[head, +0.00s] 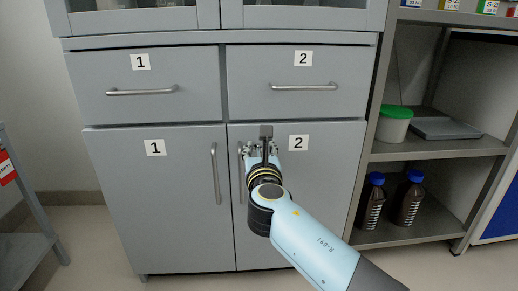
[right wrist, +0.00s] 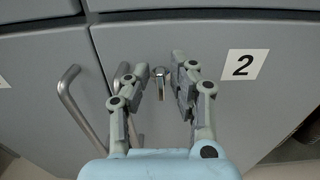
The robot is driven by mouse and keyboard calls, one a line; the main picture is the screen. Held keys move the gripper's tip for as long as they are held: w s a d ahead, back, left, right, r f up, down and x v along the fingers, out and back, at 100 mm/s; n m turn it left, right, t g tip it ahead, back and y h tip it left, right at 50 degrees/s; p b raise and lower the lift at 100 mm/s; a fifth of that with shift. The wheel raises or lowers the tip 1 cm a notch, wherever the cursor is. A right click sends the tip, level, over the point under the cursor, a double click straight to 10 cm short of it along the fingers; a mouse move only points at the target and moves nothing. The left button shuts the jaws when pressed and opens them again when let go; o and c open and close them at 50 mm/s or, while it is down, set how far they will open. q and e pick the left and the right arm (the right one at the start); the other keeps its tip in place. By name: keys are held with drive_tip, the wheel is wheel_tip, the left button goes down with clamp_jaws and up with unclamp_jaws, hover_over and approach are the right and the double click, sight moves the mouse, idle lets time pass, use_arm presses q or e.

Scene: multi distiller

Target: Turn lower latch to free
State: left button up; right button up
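The lower latch (right wrist: 159,76) is a small metal piece on the grey cabinet front. In the right wrist view it sits near the top edge of the lower door marked 2 (head: 325,200), pointing down. My right gripper (right wrist: 156,72) is open, with one finger on each side of the latch and visible gaps to it. In the head view my right gripper (head: 262,149) is in front of that door's upper left corner and hides the latch. My left gripper is not in view.
Door handles (head: 215,174) stand beside the right gripper's left side. Drawer 2 (head: 303,97) with its bar handle is just above. To the right, a shelf holds a green-lidded tub (head: 393,127) and brown bottles (head: 408,203). A cart (head: 28,220) stands at the left.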

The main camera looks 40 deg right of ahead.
clamp_jaws()
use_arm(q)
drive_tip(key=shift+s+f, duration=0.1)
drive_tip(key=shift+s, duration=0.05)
